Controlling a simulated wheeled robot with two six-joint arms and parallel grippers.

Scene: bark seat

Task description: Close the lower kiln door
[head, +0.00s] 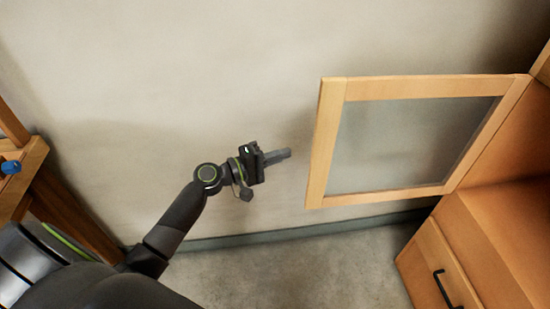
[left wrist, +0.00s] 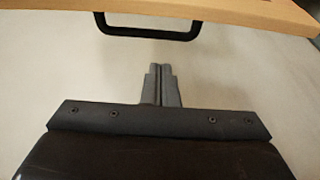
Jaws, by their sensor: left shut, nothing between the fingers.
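The door (head: 330,140) has a light wooden frame and a frosted glass pane (head: 405,140). It stands swung open from the wooden cabinet (head: 510,150) at the right of the head view. My left gripper (head: 288,154) is shut and empty, just left of the door's free edge, with a small gap to it. In the left wrist view my shut fingers (left wrist: 160,72) point toward a dark handle (left wrist: 148,34) on a wooden edge (left wrist: 210,10), and they do not touch it. My right gripper is not in view.
A drawer (head: 437,275) with a black handle (head: 442,288) is below the door at the right. A wooden piece with a blue knob (head: 11,167) stands at the left edge. A pale wall (head: 180,60) is behind the arm. Grey floor (head: 300,265) is clear below.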

